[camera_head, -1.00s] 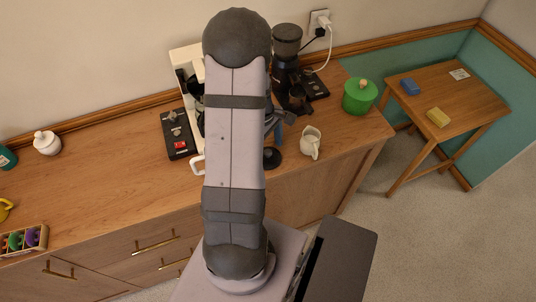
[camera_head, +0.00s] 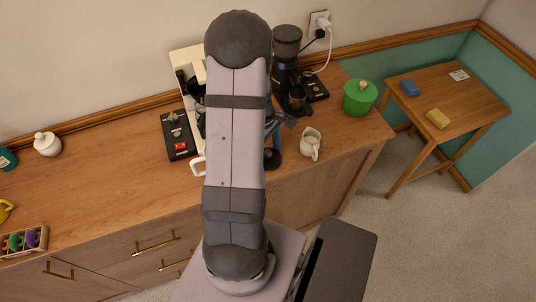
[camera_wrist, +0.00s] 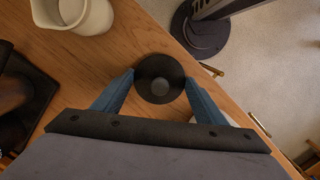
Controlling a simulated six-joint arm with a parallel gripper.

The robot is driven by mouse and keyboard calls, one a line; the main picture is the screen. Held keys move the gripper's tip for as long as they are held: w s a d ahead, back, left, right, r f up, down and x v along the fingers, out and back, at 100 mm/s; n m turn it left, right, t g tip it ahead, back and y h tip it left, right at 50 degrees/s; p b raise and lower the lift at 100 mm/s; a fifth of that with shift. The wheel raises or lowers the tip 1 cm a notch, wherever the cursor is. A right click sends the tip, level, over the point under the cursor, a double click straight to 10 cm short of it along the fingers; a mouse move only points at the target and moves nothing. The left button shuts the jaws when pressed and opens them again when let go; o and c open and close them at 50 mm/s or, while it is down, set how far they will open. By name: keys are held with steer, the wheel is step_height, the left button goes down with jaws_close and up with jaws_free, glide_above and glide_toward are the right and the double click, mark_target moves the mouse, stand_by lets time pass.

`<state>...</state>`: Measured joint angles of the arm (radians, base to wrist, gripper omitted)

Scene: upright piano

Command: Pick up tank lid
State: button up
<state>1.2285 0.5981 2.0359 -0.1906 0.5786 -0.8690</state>
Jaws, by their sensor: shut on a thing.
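The tank lid (camera_wrist: 159,67) is a round black disc with a small grey-black knob in its middle. In the wrist view it lies between the blue fingertips of my gripper (camera_wrist: 160,80), which are shut on it from both sides. In the head view the lid (camera_head: 273,159) shows as a dark shape just right of my arm, over the wooden counter. Part of it and most of my gripper are hidden there by my arm. I cannot tell whether the lid is clear of the counter.
A cream jug (camera_head: 310,143) stands close to the right of the lid. Behind are a black grinder (camera_head: 287,62) and a white coffee machine (camera_head: 186,60), partly hidden by my arm. A green pot (camera_head: 360,97) stands at the counter's right end. The counter's front edge is near.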

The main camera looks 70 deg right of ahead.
step_height(320, 180, up, 10)
steer(key=shift+f+b, duration=0.2)
steer(key=shift+b, duration=1.2)
steer(key=shift+b, duration=0.65)
steer(key=shift+r, duration=0.2)
steer(key=shift+f+p, duration=1)
steer(key=shift+f, duration=4)
steer(key=shift+f, duration=0.1)
steer(key=o, duration=1)
steer(key=shift+o, duration=0.2)
